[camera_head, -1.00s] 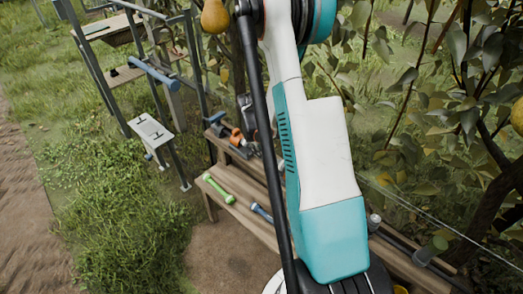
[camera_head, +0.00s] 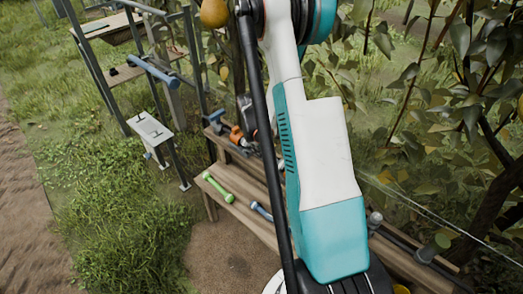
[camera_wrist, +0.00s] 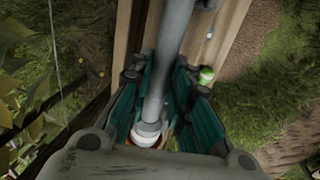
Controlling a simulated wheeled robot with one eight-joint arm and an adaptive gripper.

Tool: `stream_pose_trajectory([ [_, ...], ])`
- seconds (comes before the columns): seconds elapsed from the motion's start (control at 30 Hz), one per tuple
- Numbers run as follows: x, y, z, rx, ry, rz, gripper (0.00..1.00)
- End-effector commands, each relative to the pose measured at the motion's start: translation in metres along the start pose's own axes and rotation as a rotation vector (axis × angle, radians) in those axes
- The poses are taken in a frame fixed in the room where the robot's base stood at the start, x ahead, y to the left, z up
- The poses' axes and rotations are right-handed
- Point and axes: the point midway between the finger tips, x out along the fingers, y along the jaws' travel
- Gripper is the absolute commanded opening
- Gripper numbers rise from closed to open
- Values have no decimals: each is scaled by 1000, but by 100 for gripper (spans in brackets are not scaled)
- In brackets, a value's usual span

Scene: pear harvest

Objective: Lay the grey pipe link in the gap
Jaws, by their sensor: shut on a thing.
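A grey pipe link (camera_wrist: 172,45) runs from between my fingers up to the top edge in the wrist view. A pale ring (camera_wrist: 146,132) shows at its near end, with a little orange behind it. My gripper (camera_wrist: 159,76) is shut on the link, with teal-and-dark fingers on both sides, over the wooden bench (camera_wrist: 133,35). In the head view my arm hides most of the gripper and the link. I cannot make out the gap clearly in either view.
On the bench plank (camera_head: 240,205) lie a green link (camera_head: 217,187) and a partly hidden blue link (camera_head: 261,211). An orange fitting (camera_head: 237,135) sits on the rear plank. A dark pipe (camera_head: 398,243) runs at right. A metal rack (camera_head: 150,130) stands left; leafy branches crowd the right.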

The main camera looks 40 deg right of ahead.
Motion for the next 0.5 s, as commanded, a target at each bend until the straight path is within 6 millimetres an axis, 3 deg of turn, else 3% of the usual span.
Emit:
stream_pose_trajectory([
  [0.5,8,-2,0,0,0,0,0],
])
